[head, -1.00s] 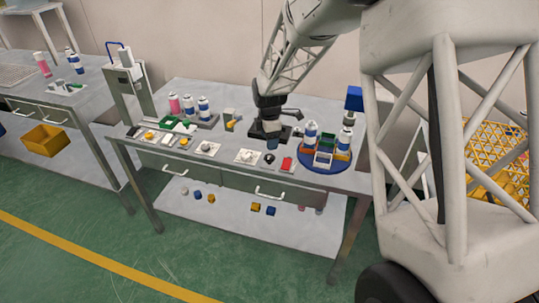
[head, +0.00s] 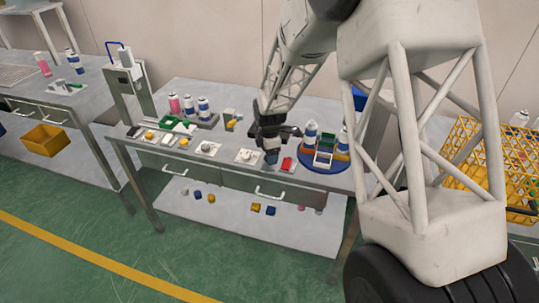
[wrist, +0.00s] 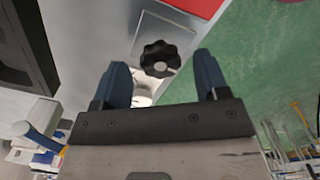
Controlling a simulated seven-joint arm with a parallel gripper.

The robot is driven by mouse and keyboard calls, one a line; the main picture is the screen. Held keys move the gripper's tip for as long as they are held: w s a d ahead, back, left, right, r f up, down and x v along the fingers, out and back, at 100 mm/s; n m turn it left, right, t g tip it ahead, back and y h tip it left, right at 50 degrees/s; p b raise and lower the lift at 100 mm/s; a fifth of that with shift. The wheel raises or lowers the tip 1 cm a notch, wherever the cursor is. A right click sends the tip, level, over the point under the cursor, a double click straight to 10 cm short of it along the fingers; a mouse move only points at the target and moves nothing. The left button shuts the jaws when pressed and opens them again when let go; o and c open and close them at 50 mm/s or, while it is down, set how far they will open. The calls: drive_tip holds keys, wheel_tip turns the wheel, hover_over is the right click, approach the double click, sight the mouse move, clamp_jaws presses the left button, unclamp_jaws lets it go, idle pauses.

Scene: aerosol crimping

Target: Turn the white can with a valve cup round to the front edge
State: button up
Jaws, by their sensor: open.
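The blue round turntable (head: 310,167) stands at the right end of the workbench. White cans with blue bands stand on it: one can (head: 311,134) at the back left, another (head: 343,138) at the back right, partly hidden by my arm. I cannot tell which has a valve cup. My gripper (head: 271,156) is low over the bench, left of the turntable. In the wrist view, my gripper (wrist: 160,60) is open and empty. A black lobed knob (wrist: 160,59) on a grey plate shows between the fingertips; contact cannot be told.
A white plate with a knob (head: 249,155) lies left of my gripper, near the bench's front edge. Several bottles (head: 189,104) stand at the back left.

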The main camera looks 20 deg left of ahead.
drive_tip(key=shift+f, duration=0.4)
drive_tip(key=c, duration=0.9)
drive_tip(key=shift+c, duration=0.2)
drive_tip(key=shift+m, duration=0.3)
